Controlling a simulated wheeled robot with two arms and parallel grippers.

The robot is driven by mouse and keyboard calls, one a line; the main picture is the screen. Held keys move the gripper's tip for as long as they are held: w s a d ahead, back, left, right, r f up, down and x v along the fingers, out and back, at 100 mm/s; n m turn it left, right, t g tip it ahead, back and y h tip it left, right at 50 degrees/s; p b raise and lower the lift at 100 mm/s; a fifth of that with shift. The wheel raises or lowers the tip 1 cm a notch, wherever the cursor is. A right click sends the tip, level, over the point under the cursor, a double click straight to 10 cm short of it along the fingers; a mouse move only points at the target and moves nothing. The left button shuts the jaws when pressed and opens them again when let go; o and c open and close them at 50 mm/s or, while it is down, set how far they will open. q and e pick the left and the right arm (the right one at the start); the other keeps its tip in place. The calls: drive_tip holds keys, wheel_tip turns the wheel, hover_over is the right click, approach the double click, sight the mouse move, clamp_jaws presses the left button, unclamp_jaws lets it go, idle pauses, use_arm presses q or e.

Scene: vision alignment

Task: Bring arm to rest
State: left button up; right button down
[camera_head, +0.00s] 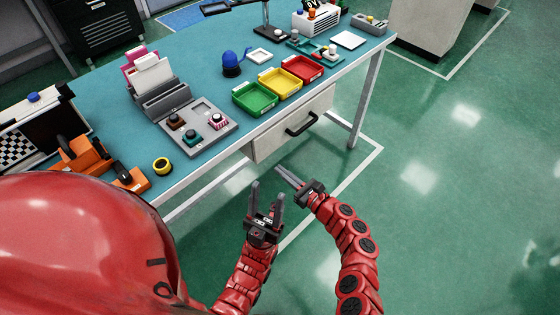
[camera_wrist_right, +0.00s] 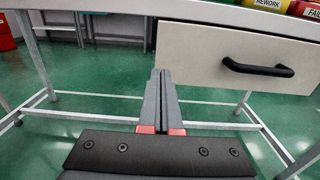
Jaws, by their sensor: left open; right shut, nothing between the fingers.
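My left gripper (camera_head: 267,205) is the lower one in the head view. Its two fingers stand apart and point up toward the workbench, with nothing between them. My right gripper (camera_head: 284,174) is just above and to the right of it, its fingers together and pointing to the upper left, in front of the bench drawer. In the right wrist view the right gripper (camera_wrist_right: 159,75) shows its two dark fingers side by side, closed and empty. Both grippers are clear of the bench.
The blue-topped workbench (camera_head: 205,75) has a pale drawer (camera_head: 290,135) with a black handle (camera_head: 301,124). Green (camera_head: 255,98), yellow (camera_head: 280,83) and red (camera_head: 304,69) trays stand near its front edge. A grey fixture (camera_head: 190,138) is left of them. The floor at the right is free.

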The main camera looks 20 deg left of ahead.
drive_tip(key=v, duration=0.5)
drive_tip(key=shift+s+d+f+p, duration=0.15)
drive_tip(key=shift+s+d+p, duration=0.05)
drive_tip(key=shift+d+p, duration=0.15)
